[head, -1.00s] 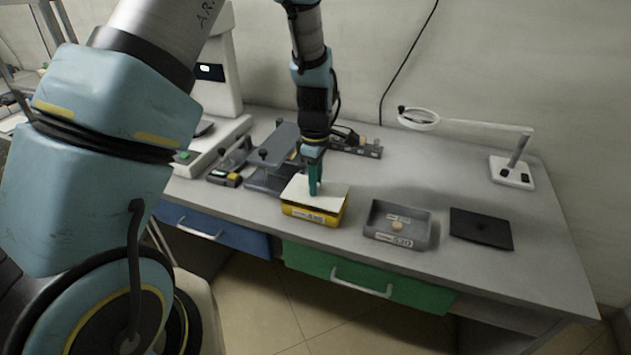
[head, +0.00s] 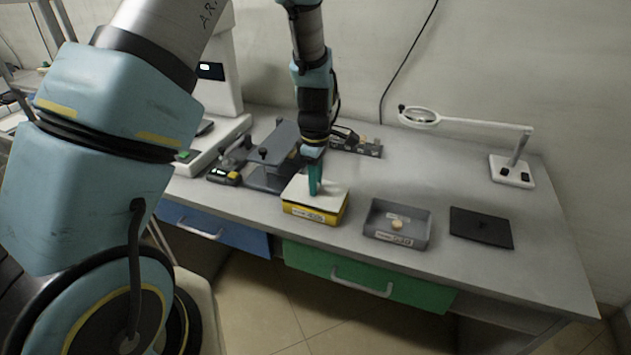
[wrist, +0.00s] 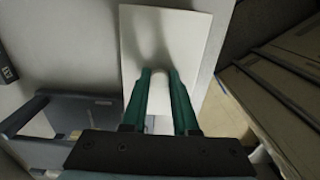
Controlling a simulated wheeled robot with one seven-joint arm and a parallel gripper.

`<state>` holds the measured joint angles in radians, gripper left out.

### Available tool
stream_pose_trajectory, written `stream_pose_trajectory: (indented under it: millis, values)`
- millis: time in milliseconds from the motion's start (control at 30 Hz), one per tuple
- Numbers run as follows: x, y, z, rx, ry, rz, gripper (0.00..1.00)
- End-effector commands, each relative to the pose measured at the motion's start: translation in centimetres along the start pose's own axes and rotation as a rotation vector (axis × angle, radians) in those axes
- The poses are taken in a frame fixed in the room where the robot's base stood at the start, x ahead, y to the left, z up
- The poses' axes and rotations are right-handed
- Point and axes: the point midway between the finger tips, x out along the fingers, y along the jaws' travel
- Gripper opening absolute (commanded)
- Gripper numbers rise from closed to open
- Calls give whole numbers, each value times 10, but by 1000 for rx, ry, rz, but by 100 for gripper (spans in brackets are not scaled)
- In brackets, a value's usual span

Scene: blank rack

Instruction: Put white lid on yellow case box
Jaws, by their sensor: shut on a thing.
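The yellow case box (head: 313,214) stands on the table toward its front edge, with a label on its front. The white lid (head: 334,195) lies over the top of the box, and it also shows in the wrist view (wrist: 190,35). My gripper (head: 314,190) points down at the lid's middle. In the wrist view the green fingers (wrist: 158,80) are shut on the lid's small pale knob. The lid hides the box's inside and, in the wrist view, the box itself. I cannot tell whether the lid is fully seated.
A grey open box (head: 375,218) with a small round thing inside stands to the right, beside a black flat lid (head: 481,227). A magnifier lamp (head: 512,172) is at the back right. A grey fixture (head: 270,160) stands close on the left.

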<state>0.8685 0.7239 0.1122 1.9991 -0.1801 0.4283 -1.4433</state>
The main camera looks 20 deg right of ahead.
Motion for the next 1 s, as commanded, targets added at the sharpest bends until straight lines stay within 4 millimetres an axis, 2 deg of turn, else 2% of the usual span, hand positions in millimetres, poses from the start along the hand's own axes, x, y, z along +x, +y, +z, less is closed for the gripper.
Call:
stream_pose_trajectory:
  millis: [500, 533, 833, 1000]
  values:
    - [13, 0, 0, 0, 0, 0, 0]
    - [13, 0, 0, 0, 0, 1, 29]
    - [12, 0, 0, 0, 0, 0, 63]
    - [12, 0, 0, 0, 0, 0, 63]
